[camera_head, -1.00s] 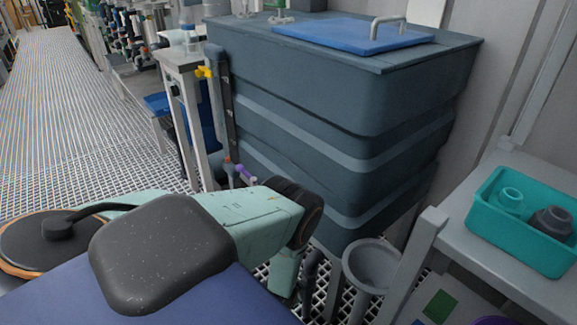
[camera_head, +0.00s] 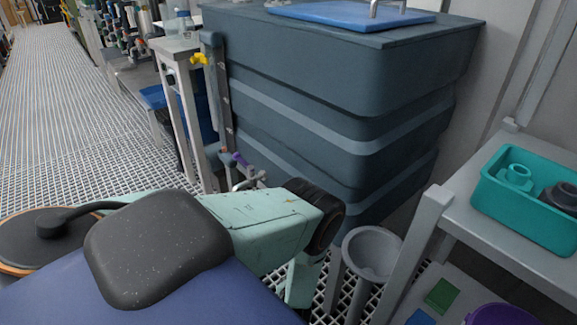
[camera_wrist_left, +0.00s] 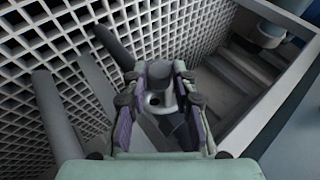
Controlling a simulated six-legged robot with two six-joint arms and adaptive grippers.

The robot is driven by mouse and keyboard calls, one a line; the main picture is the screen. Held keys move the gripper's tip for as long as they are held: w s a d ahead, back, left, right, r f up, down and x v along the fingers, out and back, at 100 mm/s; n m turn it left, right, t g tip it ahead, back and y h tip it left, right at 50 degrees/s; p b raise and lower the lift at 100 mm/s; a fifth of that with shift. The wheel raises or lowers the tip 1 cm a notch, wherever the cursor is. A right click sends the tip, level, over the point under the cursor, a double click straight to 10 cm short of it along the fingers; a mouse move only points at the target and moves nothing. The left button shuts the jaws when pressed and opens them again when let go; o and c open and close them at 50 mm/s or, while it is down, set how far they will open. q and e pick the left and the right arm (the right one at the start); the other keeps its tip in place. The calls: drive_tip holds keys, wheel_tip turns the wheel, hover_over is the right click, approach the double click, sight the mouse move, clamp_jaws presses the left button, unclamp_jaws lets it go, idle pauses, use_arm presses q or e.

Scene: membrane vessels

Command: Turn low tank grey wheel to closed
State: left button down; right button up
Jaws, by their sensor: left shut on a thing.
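In the left wrist view, my left gripper (camera_wrist_left: 163,100) has its two purple-padded fingers on either side of a grey wheel (camera_wrist_left: 158,75). The gripper is shut on this wheel. The wheel has a dark round hole near its middle, and its lower part is partly hidden between the fingers. In the head view, my left arm comes in from the left and bends down in front of the dark blue-grey tank (camera_head: 330,95). The left gripper and the wheel cannot be made out there. My right gripper is in neither view.
A grey funnel-topped stand (camera_head: 372,250) is close to the right of my arm. A grey bench (camera_head: 490,215) with a teal bin (camera_head: 535,225) stands at the right. A yellow valve (camera_head: 200,59) and a purple handle (camera_head: 240,158) are by the tank's left side. Grating floor (camera_head: 60,120) is clear at the left.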

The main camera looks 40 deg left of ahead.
use_arm(q)
drive_tip(key=c, duration=1.1)
unclamp_jaws()
drive_tip(key=shift+d+r, duration=0.1)
drive_tip(key=v, duration=1.1)
drive_tip(key=shift+s+d+r, duration=0.15)
drive_tip(key=shift+s+r, duration=0.05)
drive_tip(key=shift+r, duration=0.1)
